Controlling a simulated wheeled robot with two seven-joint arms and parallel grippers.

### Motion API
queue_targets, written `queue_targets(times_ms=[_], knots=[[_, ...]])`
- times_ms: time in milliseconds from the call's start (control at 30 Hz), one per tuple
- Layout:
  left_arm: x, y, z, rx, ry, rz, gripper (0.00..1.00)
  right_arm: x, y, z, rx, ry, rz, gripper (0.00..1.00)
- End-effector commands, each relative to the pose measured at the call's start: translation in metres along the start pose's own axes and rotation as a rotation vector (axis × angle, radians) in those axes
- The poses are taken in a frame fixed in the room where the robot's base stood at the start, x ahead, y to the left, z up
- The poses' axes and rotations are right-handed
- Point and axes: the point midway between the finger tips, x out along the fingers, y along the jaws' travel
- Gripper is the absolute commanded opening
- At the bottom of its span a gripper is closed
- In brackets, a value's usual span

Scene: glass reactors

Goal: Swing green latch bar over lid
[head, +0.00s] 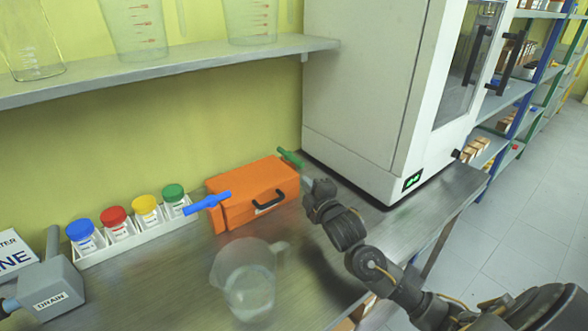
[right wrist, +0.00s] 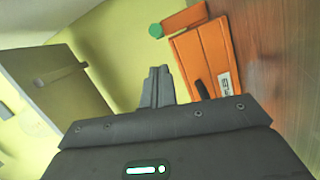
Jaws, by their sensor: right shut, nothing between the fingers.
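An orange case (head: 255,198) with a dark handle stands closed on the bench against the wall. The green latch bar (head: 291,158) sits at its back right corner, pointing up and left, off to the side of the lid. A blue latch bar (head: 207,201) sticks out at the case's left side. My right gripper (head: 308,180) is beside the case's right end, just in front of the green bar; contact cannot be told. In the right wrist view its fingers (right wrist: 157,85) are together and empty, with the orange case (right wrist: 203,62) beyond. My left gripper is out of view.
A white cabinet (head: 365,90) stands close behind and right of my gripper. A clear jug (head: 247,282) stands in front of the case. A white rack (head: 132,235) of colour-capped jars is at left. A shelf (head: 170,66) with beakers hangs above.

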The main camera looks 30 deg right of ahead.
Motion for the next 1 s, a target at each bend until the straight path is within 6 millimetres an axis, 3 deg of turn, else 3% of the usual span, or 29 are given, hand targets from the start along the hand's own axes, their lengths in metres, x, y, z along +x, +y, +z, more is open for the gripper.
queue_targets(times_ms=[167, 600, 1000], knots=[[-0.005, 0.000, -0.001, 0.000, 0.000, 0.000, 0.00, 0.016, 0.002, 0.001, 0.000, -0.003, 0.001, 0.00], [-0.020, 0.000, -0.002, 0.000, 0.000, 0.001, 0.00, 0.085, 0.002, 0.003, 0.002, -0.005, 0.001, 0.00], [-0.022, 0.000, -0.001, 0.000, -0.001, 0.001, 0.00, 0.098, 0.000, 0.003, 0.000, -0.004, 0.001, 0.00]])
